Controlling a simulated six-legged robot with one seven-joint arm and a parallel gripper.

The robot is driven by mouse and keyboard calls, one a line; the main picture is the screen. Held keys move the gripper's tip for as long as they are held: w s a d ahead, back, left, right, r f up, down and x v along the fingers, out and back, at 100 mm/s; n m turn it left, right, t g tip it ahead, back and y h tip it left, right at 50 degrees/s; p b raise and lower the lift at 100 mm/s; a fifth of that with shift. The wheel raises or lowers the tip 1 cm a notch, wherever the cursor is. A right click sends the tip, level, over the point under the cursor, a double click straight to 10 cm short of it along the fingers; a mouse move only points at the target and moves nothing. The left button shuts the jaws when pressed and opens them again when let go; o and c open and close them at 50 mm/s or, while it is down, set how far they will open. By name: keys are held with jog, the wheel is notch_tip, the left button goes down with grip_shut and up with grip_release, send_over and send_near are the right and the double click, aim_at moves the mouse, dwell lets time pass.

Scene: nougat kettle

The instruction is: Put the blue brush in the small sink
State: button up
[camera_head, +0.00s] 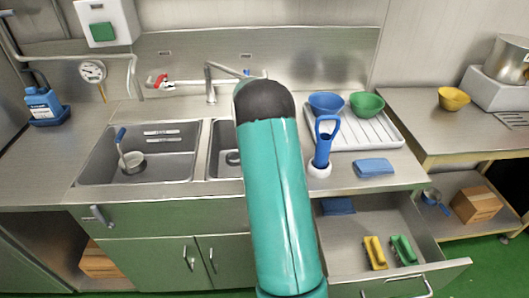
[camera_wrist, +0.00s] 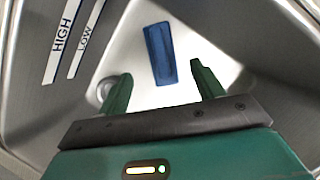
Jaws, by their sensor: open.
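The blue brush (camera_wrist: 160,53) shows in the wrist view as a narrow blue block lying on the bright floor of a steel sink, just beyond my fingertips. My gripper (camera_wrist: 158,88) is open, its two green fingers apart, with nothing held between them. A round drain shows partly beside the left finger. In the head view the small sink (camera_head: 218,143) is mostly hidden behind my arm, and my gripper and the brush are hidden there too.
The large sink (camera_head: 175,165) at left holds a blue-handled ladle (camera_head: 133,161). A tap (camera_head: 210,85) stands behind. To the right are a white drainer (camera_head: 380,131) with bowls, a blue upright tool (camera_head: 324,142), and an open drawer with yellow (camera_head: 375,252) and green brushes (camera_head: 404,249).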

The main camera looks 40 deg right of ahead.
jog(key=shift+v, duration=1)
jog(key=s+a+r+m+t+y, duration=0.1)
jog(key=s+a+r+m+t, duration=0.3)
jog(key=a+r, duration=0.7)
jog(key=s+a+r+m+g, duration=0.1)
jog(key=s+a+r+m, duration=0.3)
jog(key=a+r, duration=0.7)
jog(key=s+a+m+t+y, duration=0.2)
jog(key=s+a+m, duration=0.9)
jog(key=s+a, duration=0.6)
jog(key=a+y, duration=0.1)
jog(key=a, duration=0.1)
jog(key=shift+s+a+y, duration=0.2)
jog(key=shift+a+y, duration=0.05)
jog(key=shift+y, duration=0.05)
jog(key=shift+r, duration=0.15)
jog(key=shift+c, duration=0.2)
jog(key=c, duration=0.6)
jog(key=shift+d, duration=0.1)
jog(key=shift+c, duration=0.2)
